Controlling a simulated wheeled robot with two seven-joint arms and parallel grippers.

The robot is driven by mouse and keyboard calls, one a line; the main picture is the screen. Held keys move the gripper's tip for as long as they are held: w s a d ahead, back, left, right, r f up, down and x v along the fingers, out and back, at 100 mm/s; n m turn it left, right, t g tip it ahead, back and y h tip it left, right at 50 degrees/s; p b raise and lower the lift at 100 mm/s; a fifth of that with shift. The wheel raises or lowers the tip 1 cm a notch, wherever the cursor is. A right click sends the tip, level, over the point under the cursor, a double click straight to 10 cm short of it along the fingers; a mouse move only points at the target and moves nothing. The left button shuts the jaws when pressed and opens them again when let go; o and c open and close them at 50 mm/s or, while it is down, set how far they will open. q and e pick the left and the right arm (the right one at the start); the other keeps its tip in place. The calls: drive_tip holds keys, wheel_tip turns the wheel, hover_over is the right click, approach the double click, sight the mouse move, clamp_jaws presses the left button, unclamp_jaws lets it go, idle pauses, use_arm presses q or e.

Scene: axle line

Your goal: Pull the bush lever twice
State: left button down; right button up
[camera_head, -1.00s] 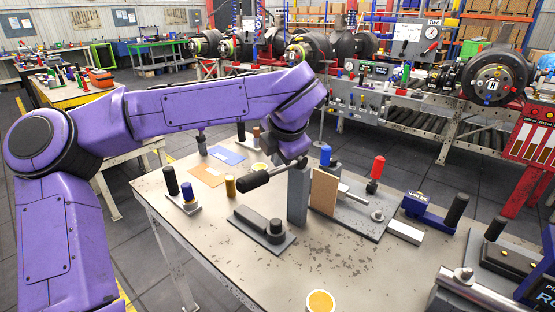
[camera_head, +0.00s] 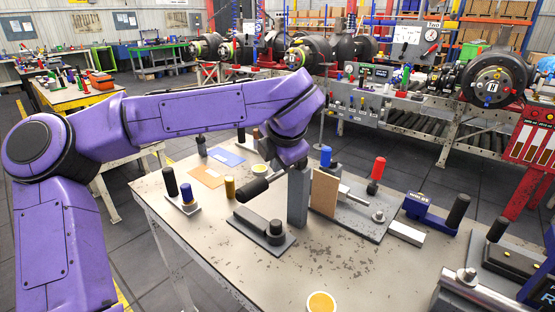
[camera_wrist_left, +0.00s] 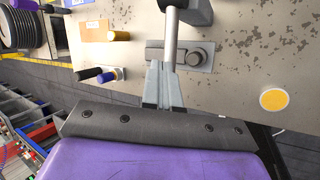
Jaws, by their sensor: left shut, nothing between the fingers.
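The bush lever appears to be the bar with a thick black grip (camera_head: 254,188). It reaches left from beside the tall grey upright block (camera_head: 298,200). My right gripper is not in view.
A dark base with a black knob (camera_head: 276,229) lies in front of the upright. A brown panel (camera_head: 323,192) and a red-handled post (camera_head: 376,172) stand to its right. The table's front middle is mostly clear around a yellow disc (camera_head: 320,302).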

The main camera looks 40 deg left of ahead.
sight(283, 174)
use_arm(q)
drive_tip(key=shift+s+f+b, duration=0.2)
drive_tip(key=shift+f+b, duration=0.2)
drive_tip(key=shift+f, duration=0.15)
idle(0.4)
drive_tip(key=shift+r, duration=0.15)
drive_tip(key=shift+w+d+r+p, duration=0.1)
drive_tip(key=shift+w+r+p, duration=0.2)
drive_tip(key=shift+r+p, duration=0.65)
drive_tip(key=shift+w+a+r+p, duration=0.1)
drive_tip(key=shift+w+r+p, duration=0.25)
drive_tip(key=shift+r+p, duration=0.55)
drive_tip(key=shift+w+d+r+p, duration=0.1)
drive_tip(key=shift+w+r+p, duration=0.2)
drive_tip(key=shift+r+p, duration=0.65)
drive_tip(key=r+p, duration=0.1)
drive_tip(key=w+r+p, duration=0.1)
drive_tip(key=r+p, duration=0.2)
drive_tip(key=p, duration=0.1)
drive_tip(key=shift+w+r, duration=0.25)
drive_tip(key=shift+w, duration=0.1)
